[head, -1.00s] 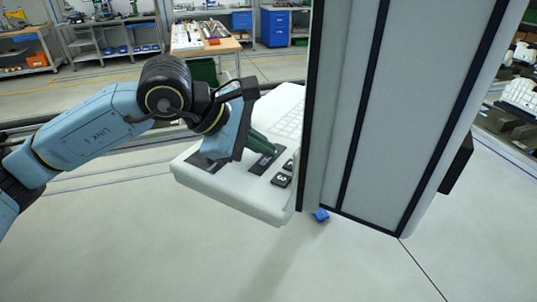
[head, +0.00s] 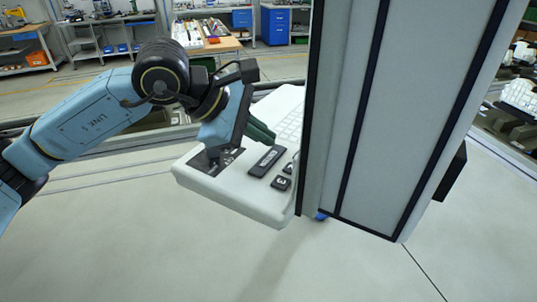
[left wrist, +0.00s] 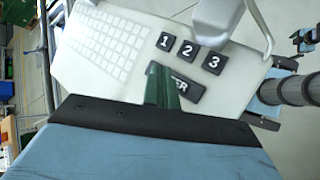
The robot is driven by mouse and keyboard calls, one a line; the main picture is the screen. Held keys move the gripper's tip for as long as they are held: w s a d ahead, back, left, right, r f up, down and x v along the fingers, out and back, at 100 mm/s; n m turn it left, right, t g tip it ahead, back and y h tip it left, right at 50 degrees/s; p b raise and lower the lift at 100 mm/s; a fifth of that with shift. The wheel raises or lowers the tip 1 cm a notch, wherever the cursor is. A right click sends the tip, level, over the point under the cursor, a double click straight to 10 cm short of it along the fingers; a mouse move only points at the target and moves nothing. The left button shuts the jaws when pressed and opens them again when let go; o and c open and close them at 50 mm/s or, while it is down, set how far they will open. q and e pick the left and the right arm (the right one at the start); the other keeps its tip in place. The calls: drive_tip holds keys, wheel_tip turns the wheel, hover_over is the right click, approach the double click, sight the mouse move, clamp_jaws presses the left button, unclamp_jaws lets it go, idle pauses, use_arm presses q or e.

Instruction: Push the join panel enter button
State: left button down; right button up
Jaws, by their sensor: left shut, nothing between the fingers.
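The join panel (head: 232,201) is a white slanted console in the middle of the head view, partly hidden by a tall grey column. Its enter button (head: 266,161) is a wide dark key with light lettering. In the left wrist view the enter button (left wrist: 185,86) shows only its last letters, because the green fingers cover its left part. My left gripper (head: 261,133) is shut and empty, its green fingertips near the enter button's far side and seemingly just above it. I cannot tell the exact gap. My right gripper does not show clearly.
Keys 1, 2 (left wrist: 188,49) and 3 sit beside the enter button, with a white keyboard (left wrist: 108,42) to their left. The tall grey column (head: 400,110) stands close on the right of the panel. Workbenches and a blue cabinet (head: 276,26) stand far back.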

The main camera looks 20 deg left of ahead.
sight(262, 160)
use_arm(q)
drive_tip(key=shift+r+p, duration=0.7)
drive_tip(key=shift+r, duration=1.1)
drive_tip(key=shift+f, duration=0.1)
